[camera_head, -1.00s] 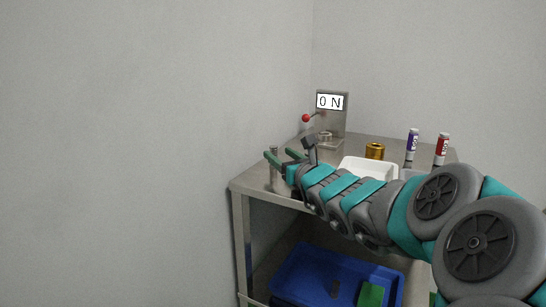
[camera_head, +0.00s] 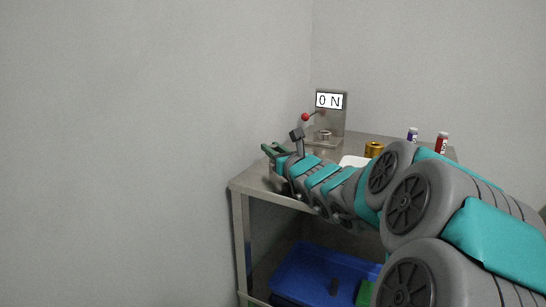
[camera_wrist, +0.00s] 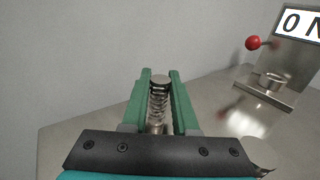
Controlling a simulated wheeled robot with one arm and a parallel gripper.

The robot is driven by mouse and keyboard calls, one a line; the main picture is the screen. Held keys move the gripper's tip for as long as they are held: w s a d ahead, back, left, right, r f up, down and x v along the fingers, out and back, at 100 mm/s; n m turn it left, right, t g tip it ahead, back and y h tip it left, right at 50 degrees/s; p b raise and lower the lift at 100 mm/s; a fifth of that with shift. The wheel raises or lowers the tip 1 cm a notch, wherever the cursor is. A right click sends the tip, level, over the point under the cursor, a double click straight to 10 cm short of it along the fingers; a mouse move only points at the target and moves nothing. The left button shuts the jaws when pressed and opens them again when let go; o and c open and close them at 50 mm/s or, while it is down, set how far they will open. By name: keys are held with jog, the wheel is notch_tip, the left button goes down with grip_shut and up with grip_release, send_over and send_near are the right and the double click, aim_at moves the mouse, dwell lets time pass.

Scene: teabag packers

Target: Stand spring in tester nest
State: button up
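The spring (camera_wrist: 158,102) is a metal coil with a flat round top. In the wrist view it stands upright between the two green fingers of my gripper (camera_wrist: 160,90), which close in on both sides of it. In the head view my gripper (camera_head: 268,147) is at the table's left front corner; the spring is mostly hidden there.
A white tray (camera_head: 354,161), a brass-coloured cylinder (camera_head: 374,149), a blue tube (camera_head: 412,134) and a red tube (camera_head: 441,143) stand right of the tester, partly behind my arm. A blue bin (camera_head: 312,267) is on the lower shelf.

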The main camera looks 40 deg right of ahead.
aim_at(273, 146)
grip_shut()
jog(key=shift+r, duration=0.1)
jog(key=shift+r, duration=0.5)
notch_tip(273, 146, up, 3)
jog(key=shift+s+f, duration=0.1)
jog(key=shift+f, duration=0.05)
jog(key=v, duration=0.5)
jog(key=d+v, duration=0.1)
jog(key=v, duration=0.2)
jog(key=shift+s+r, duration=0.2)
jog(key=shift+r, duration=0.15)
jog(key=shift+d+p+v, duration=0.15)
jog(key=shift+p+v, duration=0.85)
jog(key=shift+v, duration=0.15)
jog(key=shift+d+p+v, duration=0.1)
jog(key=shift+p+v, duration=0.9)
jog(key=shift+v, duration=0.2)
jog(key=shift+s+r, duration=0.1)
jog(key=shift+s, duration=0.65)
jog(key=shift+v, duration=0.8)
